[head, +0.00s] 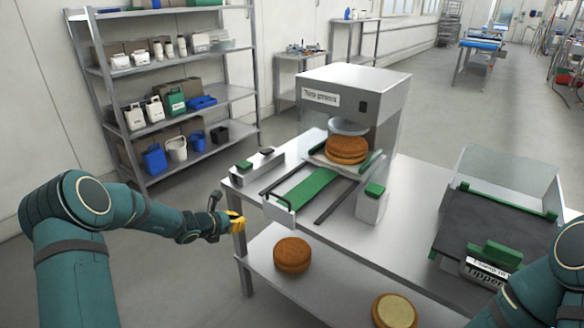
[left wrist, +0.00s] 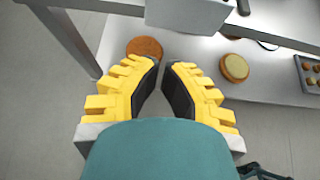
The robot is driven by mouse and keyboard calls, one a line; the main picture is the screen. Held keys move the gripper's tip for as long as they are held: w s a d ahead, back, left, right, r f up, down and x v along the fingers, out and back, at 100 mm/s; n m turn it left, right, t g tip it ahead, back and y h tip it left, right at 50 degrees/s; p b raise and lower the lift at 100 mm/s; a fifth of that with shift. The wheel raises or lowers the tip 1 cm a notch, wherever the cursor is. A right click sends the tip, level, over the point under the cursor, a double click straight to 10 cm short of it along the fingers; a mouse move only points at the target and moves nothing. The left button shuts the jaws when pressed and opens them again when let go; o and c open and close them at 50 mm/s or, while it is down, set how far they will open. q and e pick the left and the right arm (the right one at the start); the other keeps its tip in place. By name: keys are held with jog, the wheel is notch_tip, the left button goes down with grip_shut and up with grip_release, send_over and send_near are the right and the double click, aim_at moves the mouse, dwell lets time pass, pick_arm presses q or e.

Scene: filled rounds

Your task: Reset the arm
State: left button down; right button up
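My left arm comes in from the left in the head view. Its yellow gripper (head: 235,222) is beside the left front corner of the steel table (head: 411,205), clear of the rounds. The left wrist view shows the yellow fingers (left wrist: 162,68) with black pads, a narrow gap between them and nothing held. Part of my right arm (head: 545,285) shows at the lower right; its gripper is out of view. A brown round (head: 292,255) lies on the table's lower shelf, also seen beyond the left fingertip in the left wrist view (left wrist: 145,47).
A press (head: 355,92) stands on the table with brown rounds (head: 347,148) under its plate. A pale-topped round (head: 395,311) lies on the lower shelf. A dark station with a clear guard (head: 506,170) stands at the right. Floor left of the table is clear.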

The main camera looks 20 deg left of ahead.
pick_arm(q)
jog(key=s+d+f+m+g, duration=0.7)
jog(key=s+d+f+m, duration=0.4)
jog(key=s+d, duration=0.35)
jog(key=s+d+f+m+g, duration=0.1)
jog(key=s+d+m, duration=0.4)
jog(key=s+m, duration=0.4)
jog(key=s+d+f+m+g, duration=0.1)
jog(key=s+d+m, duration=0.4)
jog(key=s+m, duration=0.3)
jog(key=shift+s+d+f+m+y, duration=0.3)
jog(key=shift+s+d+m+y, duration=0.1)
jog(key=shift+m, duration=0.5)
